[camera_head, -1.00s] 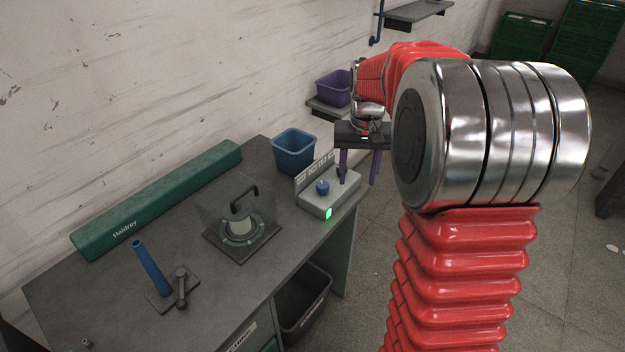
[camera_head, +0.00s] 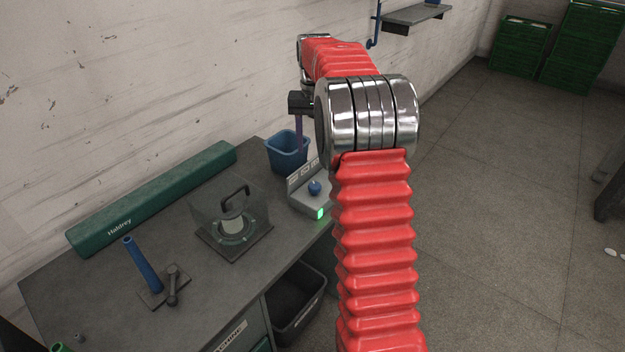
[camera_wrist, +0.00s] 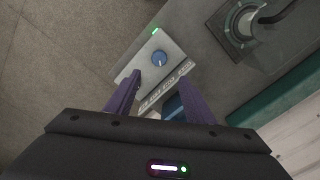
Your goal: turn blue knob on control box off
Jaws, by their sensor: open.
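The blue knob (camera_head: 314,187) sits on top of the grey control box (camera_head: 309,206) at the right end of the bench. A green light (camera_head: 320,213) glows on the box's front. In the wrist view the blue knob (camera_wrist: 159,58) shows beyond the fingertips, on the pale box (camera_wrist: 172,45). My gripper (camera_wrist: 158,88) is open and empty, its two purple fingers apart. In the head view one purple finger (camera_head: 298,130) hangs above and behind the box, near the blue bin; my arm hides the rest of the gripper and the box's right side.
A blue bin (camera_head: 287,152) stands behind the box. A fixture under a clear cover (camera_head: 232,212) is left of it. A blue post (camera_head: 143,266) and a long green case (camera_head: 150,200) are further left. A dark bin (camera_head: 296,302) sits below the bench.

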